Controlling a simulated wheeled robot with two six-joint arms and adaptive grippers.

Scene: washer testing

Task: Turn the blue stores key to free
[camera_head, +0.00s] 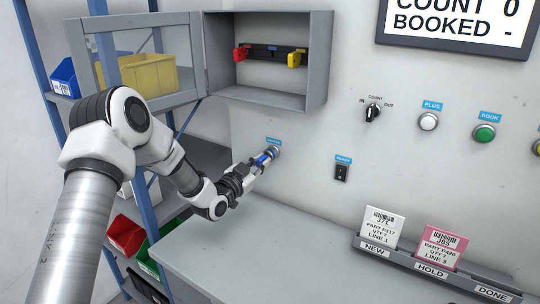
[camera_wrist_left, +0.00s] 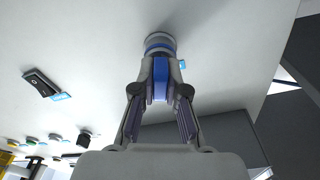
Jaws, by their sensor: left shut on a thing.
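The blue stores key (camera_head: 268,154) sits at a round grey lock (camera_head: 274,149) on the wall panel, under a small blue label (camera_head: 273,141). My left gripper (camera_head: 263,159) reaches it from the lower left and is shut on it. In the left wrist view the blue key (camera_wrist_left: 160,78) stands between the two fingertips, with the blue-ringed lock (camera_wrist_left: 160,42) right beyond it. The label's lettering is too small to read, and I cannot tell which position the key points to. My right gripper is not in view.
An open grey cabinet (camera_head: 212,62) with red and yellow-ended parts hangs above. To the right are a black switch (camera_head: 341,173), a count selector (camera_head: 373,112), white and green buttons, and a card rack (camera_head: 432,268). The grey worktop (camera_head: 250,240) below is clear.

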